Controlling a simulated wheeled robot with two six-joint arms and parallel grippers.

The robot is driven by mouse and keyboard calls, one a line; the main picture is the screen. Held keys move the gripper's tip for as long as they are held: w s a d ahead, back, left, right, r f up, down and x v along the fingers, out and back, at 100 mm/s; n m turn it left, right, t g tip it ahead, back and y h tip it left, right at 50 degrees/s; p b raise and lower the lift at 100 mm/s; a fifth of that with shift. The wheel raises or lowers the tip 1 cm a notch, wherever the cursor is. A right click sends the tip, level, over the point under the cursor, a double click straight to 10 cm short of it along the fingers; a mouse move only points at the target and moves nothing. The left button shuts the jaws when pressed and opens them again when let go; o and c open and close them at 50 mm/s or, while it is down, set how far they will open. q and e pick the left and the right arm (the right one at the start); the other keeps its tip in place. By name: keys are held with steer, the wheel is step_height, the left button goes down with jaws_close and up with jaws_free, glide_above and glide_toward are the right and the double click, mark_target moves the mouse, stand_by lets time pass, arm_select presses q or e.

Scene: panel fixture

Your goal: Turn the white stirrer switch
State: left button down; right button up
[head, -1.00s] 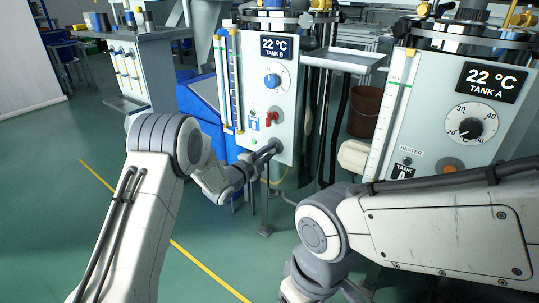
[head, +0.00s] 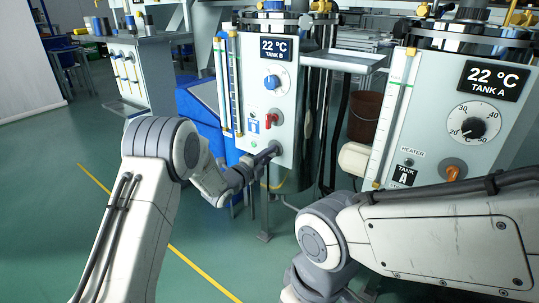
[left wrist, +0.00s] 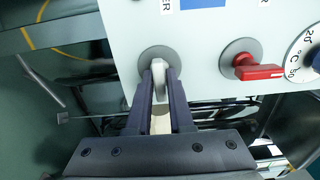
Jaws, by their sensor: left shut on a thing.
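The white stirrer switch (left wrist: 158,68) is a white lever on a round grey base, low on the Tank B panel (head: 286,107). In the left wrist view its lever points down the picture, between the two dark fingers of my left gripper (left wrist: 160,84). The fingers are shut on the lever and cover its sides. In the head view my left gripper (head: 270,153) reaches the panel's lower part and largely hides the switch. My right arm comes in from the right, but its gripper is out of view.
A red-handled switch (head: 271,118) sits just above, with a blue dial knob (head: 271,82) higher up. A sight tube (head: 237,85) stands at the panel's left. The Tank A panel (head: 429,125) is to the right, with an orange switch (head: 454,173). Open floor lies left.

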arm_select(q)
steer(key=c, duration=0.9)
jaws_free()
steer(key=shift+p+v, duration=2.1)
steer(key=shift+v, duration=3.15)
